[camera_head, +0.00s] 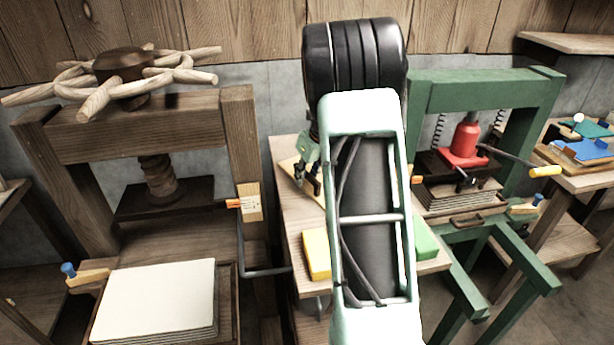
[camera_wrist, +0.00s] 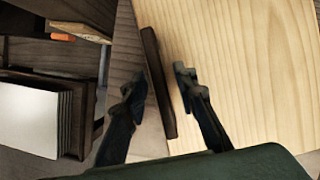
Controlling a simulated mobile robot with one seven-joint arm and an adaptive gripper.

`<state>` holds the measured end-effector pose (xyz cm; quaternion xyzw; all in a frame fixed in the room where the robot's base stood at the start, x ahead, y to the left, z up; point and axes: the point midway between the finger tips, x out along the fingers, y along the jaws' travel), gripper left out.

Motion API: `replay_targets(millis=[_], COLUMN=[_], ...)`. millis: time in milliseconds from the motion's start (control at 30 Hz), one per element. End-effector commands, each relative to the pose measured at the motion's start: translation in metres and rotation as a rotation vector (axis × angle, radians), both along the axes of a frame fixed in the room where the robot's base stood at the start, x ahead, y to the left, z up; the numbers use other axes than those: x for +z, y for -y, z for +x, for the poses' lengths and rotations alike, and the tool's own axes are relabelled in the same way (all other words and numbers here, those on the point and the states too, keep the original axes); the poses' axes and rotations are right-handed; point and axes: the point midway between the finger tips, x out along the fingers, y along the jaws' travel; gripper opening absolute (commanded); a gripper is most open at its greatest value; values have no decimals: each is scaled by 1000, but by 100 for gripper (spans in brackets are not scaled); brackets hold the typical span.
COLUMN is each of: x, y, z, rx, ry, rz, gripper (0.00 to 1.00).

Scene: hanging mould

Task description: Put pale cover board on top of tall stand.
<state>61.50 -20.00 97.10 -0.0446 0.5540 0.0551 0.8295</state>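The pale cover board (camera_wrist: 240,70) fills the right of the wrist view, a light wood panel with a dark bar (camera_wrist: 157,85) along its left part. In the head view only a pale edge that seems to be this board (camera_head: 288,166) shows beside my arm. My gripper (camera_wrist: 157,83) is open, with one finger on each side of the dark bar and a gap on both sides. It also shows small in the head view (camera_head: 311,180), partly hidden by my arm. I cannot tell which piece of furniture is the tall stand.
The middle wooden table (camera_head: 290,215) carries a yellow block (camera_head: 316,254) and a green block (camera_head: 425,240). A wooden screw press (camera_head: 140,135) with a white stack (camera_head: 155,295) stands left. A green press (camera_head: 485,90) with a red jack (camera_head: 467,142) stands right.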

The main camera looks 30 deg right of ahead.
Motion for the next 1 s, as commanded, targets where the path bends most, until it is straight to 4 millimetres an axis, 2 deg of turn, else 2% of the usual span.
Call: replay_targets(millis=[400,533,700,1000], x=[76,95,108,109], y=[3,4,5,5], z=[-29,-38,-44,-45], rx=[0,0,0,0], ry=[4,3,2,0], rz=[-2,-2,-1,0], gripper=[26,26,26,26])
